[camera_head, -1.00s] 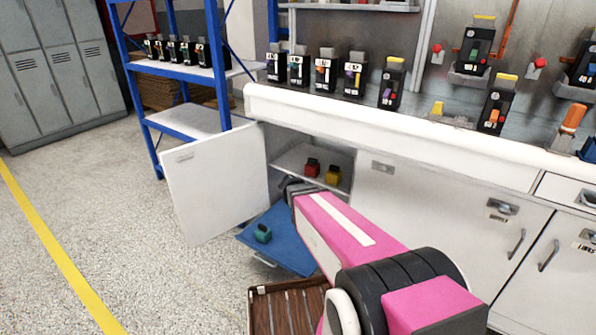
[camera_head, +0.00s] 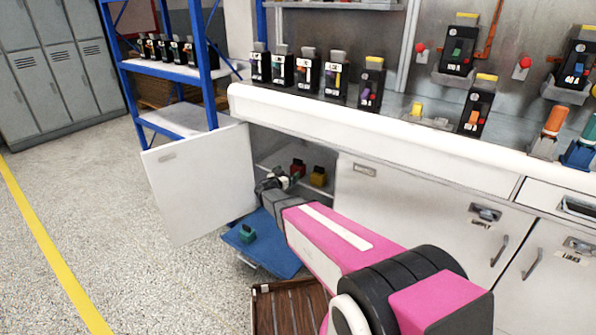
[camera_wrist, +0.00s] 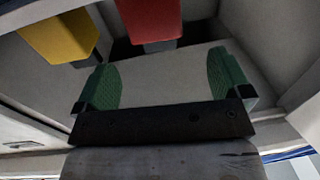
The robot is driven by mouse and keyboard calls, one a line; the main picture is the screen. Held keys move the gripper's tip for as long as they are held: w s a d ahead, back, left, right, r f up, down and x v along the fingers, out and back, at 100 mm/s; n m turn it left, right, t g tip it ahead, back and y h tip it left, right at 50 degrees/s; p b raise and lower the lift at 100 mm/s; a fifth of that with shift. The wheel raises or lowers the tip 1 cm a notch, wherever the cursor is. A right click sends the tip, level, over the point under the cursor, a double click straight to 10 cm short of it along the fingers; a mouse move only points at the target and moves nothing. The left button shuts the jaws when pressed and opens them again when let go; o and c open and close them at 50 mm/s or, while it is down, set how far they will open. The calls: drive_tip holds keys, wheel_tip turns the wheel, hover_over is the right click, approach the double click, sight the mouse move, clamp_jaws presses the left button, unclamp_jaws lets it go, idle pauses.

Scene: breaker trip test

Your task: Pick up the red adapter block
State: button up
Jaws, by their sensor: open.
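The red adapter block (camera_head: 297,167) sits on the shelf inside the open cabinet, just left of a yellow block (camera_head: 318,178). In the wrist view the red block (camera_wrist: 149,18) is at the top centre and the yellow block (camera_wrist: 60,36) at the upper left; both are cut off by the frame edge. My gripper (camera_head: 280,182) is at the cabinet opening, in front of the red block. Its green fingertips (camera_wrist: 165,82) are wide apart with nothing between them. The red block appears beyond the fingertips, roughly in line with the gap.
The open white cabinet door (camera_head: 200,177) stands to the left of my arm. A blue pull-out tray (camera_head: 275,250) below bears a teal block (camera_head: 246,233). A wooden crate (camera_head: 285,305) is in front. The counter (camera_head: 400,140) overhangs the cabinet.

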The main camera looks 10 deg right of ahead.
sight(297, 165)
drive_tip(key=x, duration=0.8)
drive_tip(key=shift+w+d, duration=0.2)
drive_tip(key=shift+d, duration=0.2)
drive_tip(key=c, duration=1.6)
drive_tip(key=shift+r, duration=0.15)
drive_tip(key=shift+c, duration=0.9)
drive_tip(key=shift+r, duration=0.1)
